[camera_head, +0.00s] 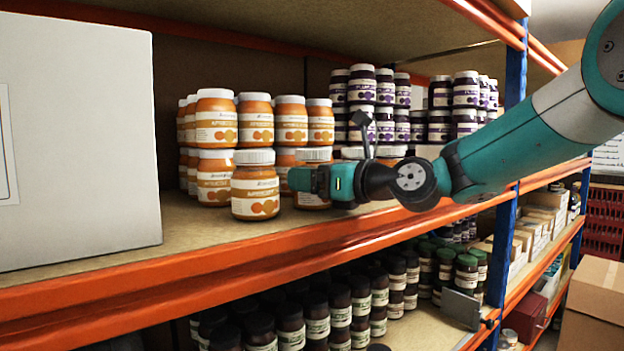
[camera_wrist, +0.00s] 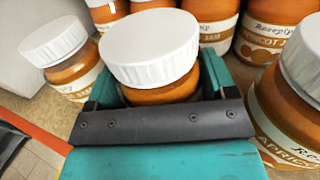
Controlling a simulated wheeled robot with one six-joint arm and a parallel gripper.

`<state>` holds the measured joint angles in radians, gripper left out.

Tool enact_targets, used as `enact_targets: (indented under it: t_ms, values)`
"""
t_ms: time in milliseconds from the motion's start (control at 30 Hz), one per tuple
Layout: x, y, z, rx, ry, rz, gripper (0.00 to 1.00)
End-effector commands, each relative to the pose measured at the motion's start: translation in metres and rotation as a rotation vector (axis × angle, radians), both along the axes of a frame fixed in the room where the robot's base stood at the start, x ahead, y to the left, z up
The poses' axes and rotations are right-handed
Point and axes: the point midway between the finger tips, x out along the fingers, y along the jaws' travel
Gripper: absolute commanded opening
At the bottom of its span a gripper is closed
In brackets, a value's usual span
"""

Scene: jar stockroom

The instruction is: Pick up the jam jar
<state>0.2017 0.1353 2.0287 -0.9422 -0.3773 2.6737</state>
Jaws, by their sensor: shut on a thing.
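The jam jar is an orange apricot jar with a white lid. In the head view it (camera_head: 313,156) stands on the upper shelf, partly hidden behind my gripper (camera_head: 300,180). In the wrist view the jar (camera_wrist: 155,50) sits between the two fingers of my gripper (camera_wrist: 158,92), which is shut on it below the lid.
Another apricot jar (camera_wrist: 285,120) is close on the right in the wrist view. Stacked apricot jars (camera_head: 216,125) stand behind, with purple-labelled jars (camera_head: 465,95) farther right. A large white box (camera_head: 80,130) is at left. The orange shelf beam (camera_head: 180,272) runs along the front.

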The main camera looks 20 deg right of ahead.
Motion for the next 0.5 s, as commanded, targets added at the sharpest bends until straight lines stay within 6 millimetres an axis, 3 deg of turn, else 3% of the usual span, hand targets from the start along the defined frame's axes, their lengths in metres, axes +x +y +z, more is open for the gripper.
enact_targets:
  t_ms: [267,500]
  values:
    - [0.0,0.001,0.008,-0.002,-0.008,0.002,0.24]
    - [-0.001,0.001,0.05,-0.002,-0.012,0.003,0.24]
